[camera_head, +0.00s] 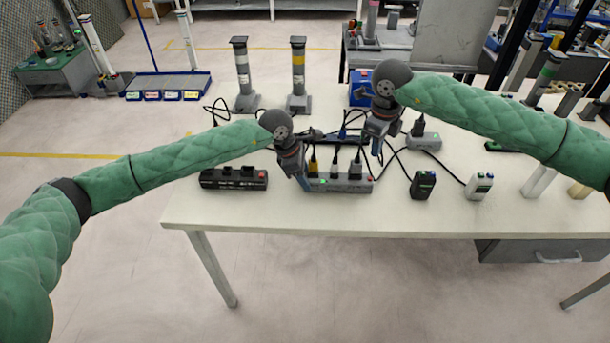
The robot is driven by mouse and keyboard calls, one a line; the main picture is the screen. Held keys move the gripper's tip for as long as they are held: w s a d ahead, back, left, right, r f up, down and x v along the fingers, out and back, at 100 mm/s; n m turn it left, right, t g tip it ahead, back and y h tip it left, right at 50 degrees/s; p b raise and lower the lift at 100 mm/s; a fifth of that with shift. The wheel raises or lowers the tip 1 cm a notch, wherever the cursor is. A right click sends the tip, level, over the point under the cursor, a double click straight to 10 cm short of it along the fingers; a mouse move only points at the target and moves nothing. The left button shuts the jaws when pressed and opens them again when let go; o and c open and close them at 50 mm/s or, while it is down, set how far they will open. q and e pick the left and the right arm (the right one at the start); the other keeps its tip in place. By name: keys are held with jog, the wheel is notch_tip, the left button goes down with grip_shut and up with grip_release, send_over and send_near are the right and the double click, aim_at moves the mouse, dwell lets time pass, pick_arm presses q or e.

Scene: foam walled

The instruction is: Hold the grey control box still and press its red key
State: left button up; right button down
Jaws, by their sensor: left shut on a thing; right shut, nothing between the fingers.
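The grey control box (345,186) lies near the front edge of the table, with dark plugs and a yellow one standing in its top and a small green spot near its left end. My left gripper (306,184) is shut on the box's left end. My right gripper (376,151) is shut and empty, above and behind the box's right end. It looks apart from the box, though the height is hard to judge.
A black power strip (234,179) with a red switch lies left of the box. Black cables run behind it. A black adapter (423,185) and a white adapter (479,186) stand to the right. Two posts (298,75) and a blue box (361,88) stand behind.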

jog(key=shift+a, duration=0.1)
jog(key=a+r+n+y, duration=0.1)
jog(key=w+a+r+n+t+y, duration=0.1)
jog(key=shift+w+a+t, duration=0.15)
jog(key=shift+a+t, duration=0.15)
jog(key=shift+a, duration=0.1)
jog(key=shift+w+a+r+n+t+y, duration=0.1)
jog(key=shift+a+r+n+t+y, duration=0.05)
jog(key=shift+a+n+t+y, duration=0.15)
jog(key=shift+w+a+r+n+t+y, duration=0.1)
jog(key=shift+n+y, duration=0.1)
jog(key=shift+y, duration=0.2)
jog(key=shift+s+n+t+y, duration=0.15)
jog(key=shift+n+t+y, duration=0.25)
jog(key=shift+n+y, duration=0.1)
jog(key=shift+s+d+f+n+t+y, duration=0.2)
jog(key=shift+s+d+n+t+y, duration=0.25)
jog(key=shift+d, duration=0.35)
jog(key=shift+s+d+f+n+t+y, duration=0.2)
jog(key=shift+s+d+f+n+t, duration=0.15)
jog(key=shift+d+t, duration=0.4)
jog(key=shift+s+d+f+n+t+y, duration=0.1)
jog(key=shift+s+d+n+t+y, duration=0.35)
jog(key=shift+d, duration=0.35)
jog(key=shift+w, duration=0.15)
